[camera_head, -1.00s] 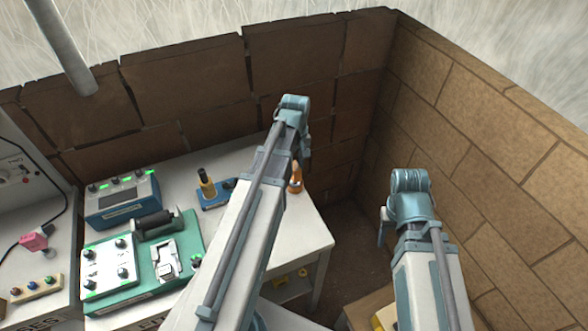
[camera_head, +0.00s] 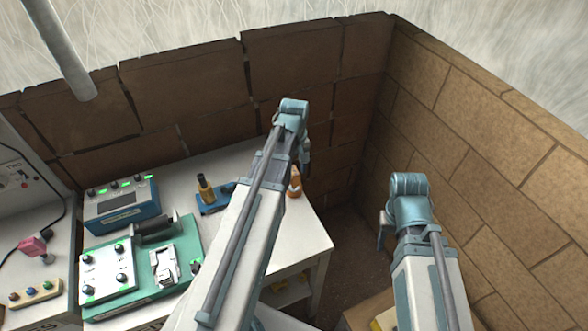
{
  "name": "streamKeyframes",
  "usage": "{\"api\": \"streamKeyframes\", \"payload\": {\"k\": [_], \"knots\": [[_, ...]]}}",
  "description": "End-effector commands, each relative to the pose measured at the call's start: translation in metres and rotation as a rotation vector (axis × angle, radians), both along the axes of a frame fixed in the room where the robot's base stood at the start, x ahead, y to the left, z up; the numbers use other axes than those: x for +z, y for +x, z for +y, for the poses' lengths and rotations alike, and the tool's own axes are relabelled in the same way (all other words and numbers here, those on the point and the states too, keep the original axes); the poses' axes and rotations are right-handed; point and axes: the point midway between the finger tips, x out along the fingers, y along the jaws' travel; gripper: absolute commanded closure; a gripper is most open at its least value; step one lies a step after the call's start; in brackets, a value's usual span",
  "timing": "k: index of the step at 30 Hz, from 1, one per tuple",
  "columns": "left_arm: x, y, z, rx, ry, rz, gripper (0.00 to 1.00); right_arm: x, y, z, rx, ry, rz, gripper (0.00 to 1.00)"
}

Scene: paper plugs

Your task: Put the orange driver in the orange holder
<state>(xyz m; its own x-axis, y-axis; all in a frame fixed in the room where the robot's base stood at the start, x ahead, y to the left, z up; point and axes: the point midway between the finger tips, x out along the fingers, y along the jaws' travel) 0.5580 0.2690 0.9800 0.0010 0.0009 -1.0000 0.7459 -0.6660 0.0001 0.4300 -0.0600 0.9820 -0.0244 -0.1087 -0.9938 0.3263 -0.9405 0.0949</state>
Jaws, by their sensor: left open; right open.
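A small orange object with a pale band (camera_head: 295,183) stands on the white table, just right of my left arm. It is partly covered, and I cannot tell whether it is the driver or the holder. A yellow-and-black upright piece (camera_head: 205,188) stands on a blue base left of my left arm. My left gripper (camera_head: 305,165) is open and points down by the orange object, its fingers mostly hidden behind the arm. I cannot tell whether they touch it. My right gripper (camera_head: 382,236) is open, mostly hidden by its arm, right of the table over the floor.
The white table (camera_head: 309,235) also bears a blue box with green lights (camera_head: 121,204) and a green board (camera_head: 190,232) with a white panel. A panel with a pink plug (camera_head: 33,246) is at the left. Brick walls (camera_head: 470,140) close off the back and right.

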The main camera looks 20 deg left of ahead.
Motion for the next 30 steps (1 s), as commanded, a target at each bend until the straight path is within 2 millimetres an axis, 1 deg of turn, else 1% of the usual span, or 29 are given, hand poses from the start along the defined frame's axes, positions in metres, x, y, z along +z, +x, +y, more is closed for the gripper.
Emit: {"api": "streamKeyframes", "payload": {"k": [8, 21, 24, 27, 30], "knots": [[0.031, 0.000, 0.000, 0.000, 0.000, 0.000, 0.36, 0.031, 0.000, 0.000, 0.001, 0.000, 0.000, 0.50], [0.098, 0.000, 0.000, 0.000, 0.000, 0.000, 0.36, 0.099, 0.000, 0.000, -0.005, 0.001, 0.000, 0.50], [0.111, 0.000, 0.000, 0.000, 0.000, 0.000, 0.36, 0.111, 0.000, 0.000, -0.008, 0.002, 0.000, 0.50], [0.118, 0.000, 0.000, 0.000, 0.000, 0.000, 0.36, 0.118, 0.000, 0.000, -0.010, 0.002, 0.000, 0.50], [0.121, 0.000, 0.000, 0.000, 0.000, 0.000, 0.36, 0.121, 0.000, 0.000, -0.011, 0.003, 0.000, 0.50]]}}
